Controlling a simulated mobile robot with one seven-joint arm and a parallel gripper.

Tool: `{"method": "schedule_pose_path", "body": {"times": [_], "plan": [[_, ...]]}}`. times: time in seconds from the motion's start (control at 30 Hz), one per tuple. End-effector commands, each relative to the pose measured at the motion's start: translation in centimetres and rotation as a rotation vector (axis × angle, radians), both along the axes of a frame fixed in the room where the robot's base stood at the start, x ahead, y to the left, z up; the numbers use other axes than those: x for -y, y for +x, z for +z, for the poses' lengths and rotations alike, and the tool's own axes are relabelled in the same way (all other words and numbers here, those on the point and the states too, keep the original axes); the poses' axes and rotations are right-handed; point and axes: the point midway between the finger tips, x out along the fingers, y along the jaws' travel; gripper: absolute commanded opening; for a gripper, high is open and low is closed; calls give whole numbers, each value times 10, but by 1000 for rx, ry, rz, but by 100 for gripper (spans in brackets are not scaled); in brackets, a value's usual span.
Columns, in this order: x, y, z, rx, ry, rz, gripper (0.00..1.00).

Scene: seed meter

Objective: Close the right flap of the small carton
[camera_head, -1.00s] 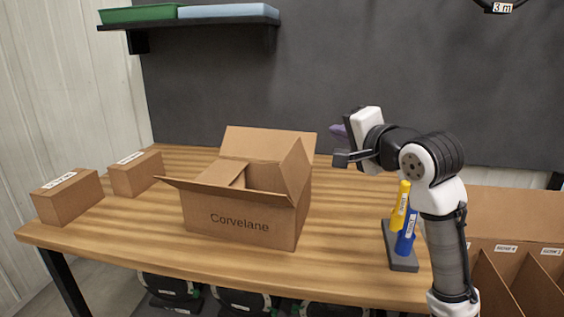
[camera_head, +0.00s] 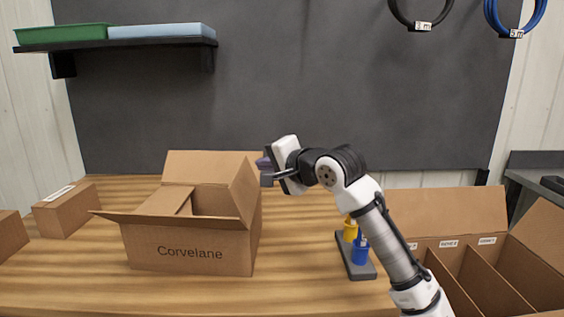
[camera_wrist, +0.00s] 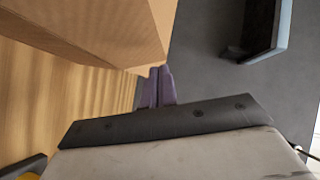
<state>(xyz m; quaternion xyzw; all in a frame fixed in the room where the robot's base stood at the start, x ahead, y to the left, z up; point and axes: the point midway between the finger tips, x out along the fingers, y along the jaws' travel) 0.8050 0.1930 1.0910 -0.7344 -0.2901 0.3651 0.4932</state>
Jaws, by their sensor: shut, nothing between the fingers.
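The small carton (camera_head: 190,252), marked "Corvelane", stands on the wooden table in the head view. Its right flap (camera_head: 243,191) stands up, tilted somewhat inward. Its back flap (camera_head: 207,165) is raised, the left flap (camera_head: 164,202) lies folded inward, and the front flap (camera_head: 125,217) sticks outward. My gripper (camera_head: 264,167) is shut and empty, just right of the right flap's upper edge; I cannot tell whether they touch. In the wrist view, the purple fingertips (camera_wrist: 159,88) are together beside a brown cardboard face (camera_wrist: 105,25).
A brown box (camera_head: 65,211) stands left, another (camera_head: 8,237) at the left edge. A dark holder (camera_head: 358,270) with yellow and blue tubes stands right of the carton. A divided cardboard bin (camera_head: 470,275) stands at right. A shelf (camera_head: 120,46) hangs on the wall.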

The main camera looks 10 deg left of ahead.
Motion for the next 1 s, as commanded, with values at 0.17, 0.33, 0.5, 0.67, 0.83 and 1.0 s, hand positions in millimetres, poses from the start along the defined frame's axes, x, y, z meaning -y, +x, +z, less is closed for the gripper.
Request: {"method": "schedule_pose_path", "body": {"times": [0.17, 0.33, 0.5, 0.67, 0.83, 1.0], "plan": [[-23, -7, -8, 2, -2, 3, 0], [-31, -9, -12, 2, -1, 3, 0], [-32, -9, -12, 2, -1, 3, 0], [-32, -9, -12, 2, -1, 3, 0], [-34, -10, -10, 5, -17, 5, 0], [-41, -11, -8, 17, -80, 7, 0]]}}
